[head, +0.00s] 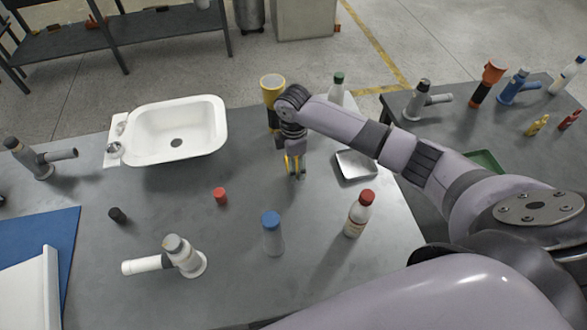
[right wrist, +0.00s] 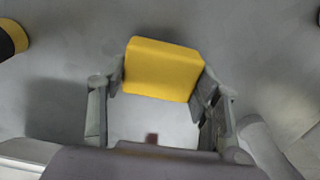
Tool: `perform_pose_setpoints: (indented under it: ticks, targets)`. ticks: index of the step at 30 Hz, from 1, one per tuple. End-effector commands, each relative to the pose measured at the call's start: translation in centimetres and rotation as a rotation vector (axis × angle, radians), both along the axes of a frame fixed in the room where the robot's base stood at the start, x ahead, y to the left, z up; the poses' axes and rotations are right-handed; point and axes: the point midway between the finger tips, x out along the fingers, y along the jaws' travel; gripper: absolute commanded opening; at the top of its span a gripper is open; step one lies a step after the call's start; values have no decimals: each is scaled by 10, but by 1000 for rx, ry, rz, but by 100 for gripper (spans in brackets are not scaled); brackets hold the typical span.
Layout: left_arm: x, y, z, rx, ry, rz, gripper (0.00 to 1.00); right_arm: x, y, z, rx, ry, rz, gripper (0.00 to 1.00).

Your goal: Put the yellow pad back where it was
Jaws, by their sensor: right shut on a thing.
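The yellow pad (right wrist: 163,68) is a small block between the two fingers of my right gripper (right wrist: 162,82) in the right wrist view. The fingers press on its left and right sides. In the head view my right gripper (head: 294,164) points down over the grey table, and only thin yellow strips of the pad show between its fingers. I cannot tell whether the pad touches the table. My left gripper is not in view.
A yellow-and-black torch (head: 271,92) stands just behind my right gripper. A metal tray (head: 357,167) lies to its right. A white basin (head: 177,118) is to the left. A blue-capped bottle (head: 273,238), red-capped bottle (head: 359,215) and red cap (head: 220,197) are nearer.

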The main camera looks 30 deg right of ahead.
Motion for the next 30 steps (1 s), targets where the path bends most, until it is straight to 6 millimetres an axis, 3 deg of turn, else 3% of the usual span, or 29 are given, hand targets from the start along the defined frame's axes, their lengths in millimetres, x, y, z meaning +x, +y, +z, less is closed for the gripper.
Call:
perform_pose_setpoints:
  ticks: [6,19,20,28,30]
  targets:
    - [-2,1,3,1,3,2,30,-1,0,-31,0,2,-1,31]
    - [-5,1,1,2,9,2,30,-1,0,-39,-1,1,-1,31]
    - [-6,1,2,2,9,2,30,-1,0,-38,-1,1,-1,59]
    - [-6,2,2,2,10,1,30,-1,0,-37,-1,1,-1,77]
    - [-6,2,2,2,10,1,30,-1,0,-37,-1,1,-1,78]
